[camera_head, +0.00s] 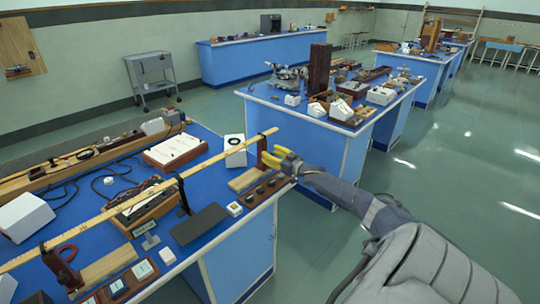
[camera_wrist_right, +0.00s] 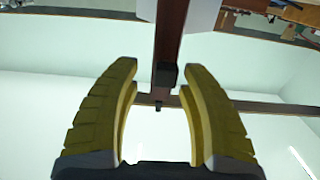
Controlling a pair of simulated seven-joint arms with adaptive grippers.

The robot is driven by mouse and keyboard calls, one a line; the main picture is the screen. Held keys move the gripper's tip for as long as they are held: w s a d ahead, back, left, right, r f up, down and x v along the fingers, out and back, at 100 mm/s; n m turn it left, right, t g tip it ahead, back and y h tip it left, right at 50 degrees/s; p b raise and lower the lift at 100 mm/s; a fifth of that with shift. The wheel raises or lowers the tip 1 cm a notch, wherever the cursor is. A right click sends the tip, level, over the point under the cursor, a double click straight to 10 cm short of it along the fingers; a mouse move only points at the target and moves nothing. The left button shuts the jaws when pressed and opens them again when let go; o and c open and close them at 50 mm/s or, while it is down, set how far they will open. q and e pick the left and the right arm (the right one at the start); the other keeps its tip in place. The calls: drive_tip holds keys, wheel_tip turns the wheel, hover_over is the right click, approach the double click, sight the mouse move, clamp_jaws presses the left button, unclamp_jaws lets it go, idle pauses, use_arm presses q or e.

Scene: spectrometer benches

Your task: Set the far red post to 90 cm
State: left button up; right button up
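The far red post (camera_head: 262,146) stands upright at the far right end of the long yellow measuring stick (camera_head: 110,212) on the near blue bench. A near red post (camera_head: 63,268) stands at the stick's lower left. My right gripper (camera_head: 275,156), with yellow fingers, is right beside the far post; contact cannot be told there. In the right wrist view the fingers (camera_wrist_right: 160,75) are spread apart, with a dark reddish bar (camera_wrist_right: 170,35) and a black block (camera_wrist_right: 168,75) showing between and beyond their tips. The scale's numbers are too small to read. My left gripper is out of view.
A dark holder (camera_head: 182,195) stands at the stick's middle. A white box (camera_head: 235,150) is left of the far post, and a dark rack with round pieces (camera_head: 265,190) is in front. A second blue bench (camera_head: 320,140) stands behind. The floor (camera_head: 440,160) on the right is clear.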

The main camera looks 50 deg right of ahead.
drive_tip(key=s, duration=1.2)
idle(0.6)
idle(0.5)
